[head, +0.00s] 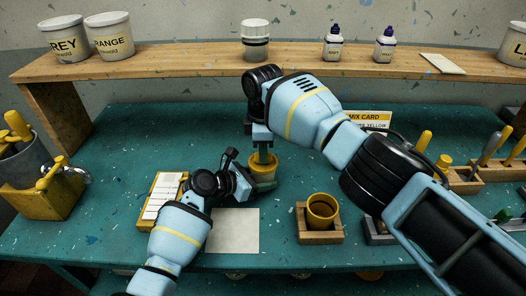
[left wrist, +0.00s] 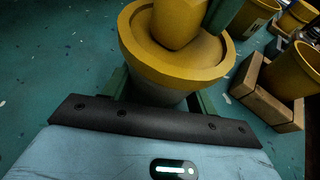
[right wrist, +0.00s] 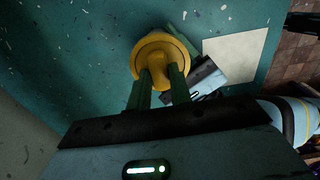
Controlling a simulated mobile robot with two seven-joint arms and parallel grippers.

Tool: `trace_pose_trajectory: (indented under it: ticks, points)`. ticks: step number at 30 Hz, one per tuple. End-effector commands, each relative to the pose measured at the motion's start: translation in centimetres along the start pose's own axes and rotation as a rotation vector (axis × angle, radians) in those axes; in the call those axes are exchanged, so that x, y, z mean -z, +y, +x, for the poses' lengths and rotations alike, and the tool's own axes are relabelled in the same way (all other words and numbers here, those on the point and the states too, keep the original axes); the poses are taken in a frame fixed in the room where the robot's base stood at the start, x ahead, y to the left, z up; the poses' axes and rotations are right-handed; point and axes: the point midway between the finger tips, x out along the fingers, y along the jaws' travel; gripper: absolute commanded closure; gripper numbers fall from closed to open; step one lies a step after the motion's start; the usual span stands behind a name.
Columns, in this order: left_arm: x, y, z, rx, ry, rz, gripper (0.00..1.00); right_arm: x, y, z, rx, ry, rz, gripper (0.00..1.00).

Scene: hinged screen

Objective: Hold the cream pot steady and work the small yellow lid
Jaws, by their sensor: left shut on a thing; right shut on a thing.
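The small yellow lid (head: 264,161) sits on the cream pot in the middle of the bench. In the left wrist view the lid (left wrist: 140,52) covers the pot's top and the shaded pot body (left wrist: 158,93) shows below it. My left gripper (head: 260,184) is shut on the pot from the front, low on its side. My right gripper (head: 263,143) comes from above, its green fingers shut on the lid's knob (right wrist: 158,72). Most of the pot is hidden under the lid in the right wrist view.
An open yellow cup (head: 321,207) stands in a wooden block (head: 320,237) to the right. A white sheet (head: 232,232) lies in front, and a yellow tray (head: 147,217) with white strips is at left. A wooden shelf (head: 190,63) with tubs and bottles runs behind.

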Motion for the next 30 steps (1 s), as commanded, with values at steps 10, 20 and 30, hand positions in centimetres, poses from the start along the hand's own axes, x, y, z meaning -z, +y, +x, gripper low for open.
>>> trace_pose_trajectory:
  ticks: [10,20,30]
  points:
    - [0.4,-0.1,0.0,0.001,0.006,-0.002,0.79,0.0,0.0,-1.9,-0.001,0.001,0.000,1.00]
    - [0.3,-0.1,0.0,0.001,0.006,-0.001,0.79,0.0,0.0,-3.5,0.000,0.001,0.000,1.00]
    - [0.3,-0.1,0.0,0.001,0.006,-0.001,0.79,0.0,0.0,-5.2,0.000,0.000,0.000,1.00]
